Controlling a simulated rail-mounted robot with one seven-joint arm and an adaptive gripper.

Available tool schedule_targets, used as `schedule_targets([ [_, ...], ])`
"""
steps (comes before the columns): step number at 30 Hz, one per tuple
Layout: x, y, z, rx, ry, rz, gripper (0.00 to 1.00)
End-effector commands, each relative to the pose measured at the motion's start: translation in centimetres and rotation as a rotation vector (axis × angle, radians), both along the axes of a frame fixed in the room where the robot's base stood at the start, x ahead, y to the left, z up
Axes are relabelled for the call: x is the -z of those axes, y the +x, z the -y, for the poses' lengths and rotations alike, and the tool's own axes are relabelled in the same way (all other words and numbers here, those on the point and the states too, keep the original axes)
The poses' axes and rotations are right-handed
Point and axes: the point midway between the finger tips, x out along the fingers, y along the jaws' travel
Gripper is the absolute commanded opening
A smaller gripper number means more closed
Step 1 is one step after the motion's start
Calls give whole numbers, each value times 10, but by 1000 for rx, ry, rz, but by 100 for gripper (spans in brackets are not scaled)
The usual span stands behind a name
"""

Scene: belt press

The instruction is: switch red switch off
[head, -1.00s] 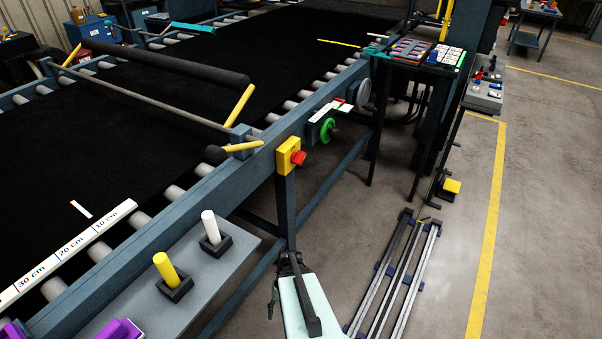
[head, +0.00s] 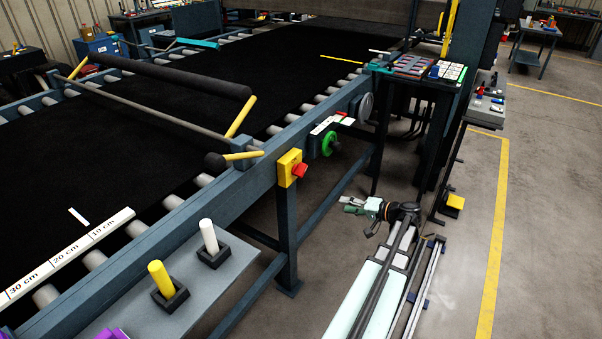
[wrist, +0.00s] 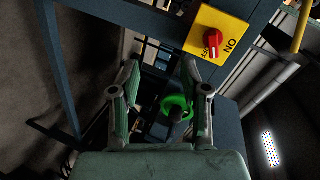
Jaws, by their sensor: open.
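The red switch (head: 299,171) is a rotary knob on a yellow box (head: 289,165), mounted on the side of the blue belt frame. In the wrist view the red knob (wrist: 213,43) sits on the yellow plate (wrist: 226,24), upper right of the fingers. "ON" is readable on the plate; a second label is partly hidden by the knob. I cannot tell which setting the knob is at. My gripper (head: 348,204) is to the right of and below the switch, apart from it. In the wrist view its two fingers (wrist: 158,75) are spread with nothing held between them.
A green handwheel (head: 330,143) is on the frame beyond the switch; it shows between my fingers in the wrist view (wrist: 176,101). A frame leg (head: 287,235) stands below the switch. A grey shelf (head: 215,285) holds white and yellow pegs. Floor right of the frame is open.

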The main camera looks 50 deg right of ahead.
Motion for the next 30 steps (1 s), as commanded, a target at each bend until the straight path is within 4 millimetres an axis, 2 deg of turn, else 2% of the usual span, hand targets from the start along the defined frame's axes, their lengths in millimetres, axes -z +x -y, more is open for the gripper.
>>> schedule_targets([
  [1, -17, 0, 12, 0, -33, 58, 46],
  [3, -36, 6, 17, -12, -76, 137, 46],
  [9, -69, 10, 20, -30, -189, 306, 46],
  [17, -71, 24, 17, -45, -235, 313, 46],
  [23, -72, 57, 15, -46, -233, 311, 46],
  [30, -72, 105, 11, -46, -232, 311, 46],
])
